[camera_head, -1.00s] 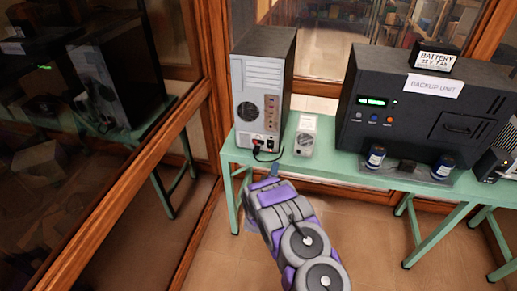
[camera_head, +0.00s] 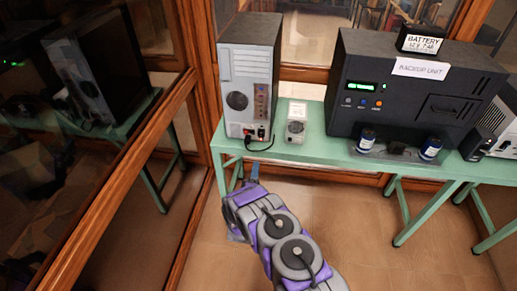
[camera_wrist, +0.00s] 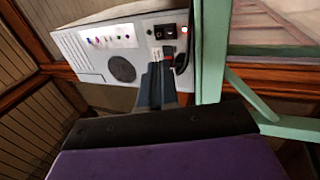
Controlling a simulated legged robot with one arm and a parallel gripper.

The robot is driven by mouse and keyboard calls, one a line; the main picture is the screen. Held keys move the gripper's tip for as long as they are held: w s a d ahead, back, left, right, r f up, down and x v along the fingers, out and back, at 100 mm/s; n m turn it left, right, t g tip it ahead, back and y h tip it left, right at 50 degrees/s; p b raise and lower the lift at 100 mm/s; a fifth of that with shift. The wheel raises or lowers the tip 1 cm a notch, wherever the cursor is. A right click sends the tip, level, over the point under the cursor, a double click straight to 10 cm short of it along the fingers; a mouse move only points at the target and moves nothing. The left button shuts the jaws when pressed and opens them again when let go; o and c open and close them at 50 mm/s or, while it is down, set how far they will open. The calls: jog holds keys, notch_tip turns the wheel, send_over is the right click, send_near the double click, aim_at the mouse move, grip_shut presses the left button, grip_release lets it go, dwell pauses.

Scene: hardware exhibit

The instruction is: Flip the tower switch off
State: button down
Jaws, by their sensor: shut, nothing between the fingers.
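The tower (camera_head: 237,70) is a grey and black computer case with its back panel facing me, standing on the left end of the green table. In the wrist view the tower (camera_wrist: 90,62) appears turned on its side. Its black rocker switch (camera_wrist: 165,31) sits by a small red light, close to the plugged power cable (camera_wrist: 181,62). I cannot tell the rocker's position. My gripper (camera_head: 254,170) is in front of and below the tower's lower back panel. In the wrist view the closed fingers (camera_wrist: 157,80) point at the panel, below the switch, and overlap the socket area; contact is unclear.
The green table (camera_head: 330,150) also holds a small white box (camera_head: 297,122) beside the tower, a black backup unit (camera_head: 400,95), and two dark blue cans (camera_head: 366,139). A wood-framed glass wall (camera_head: 150,140) stands close on the left. The floor (camera_head: 350,220) in front is clear.

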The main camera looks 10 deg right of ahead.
aim_at(262, 133)
jog(key=b+x, duration=0.3)
jog(key=x, duration=1)
jog(key=shift+w+d+r+b, duration=0.15)
jog(key=shift+w+b, duration=0.15)
jog(key=shift+b, duration=0.1)
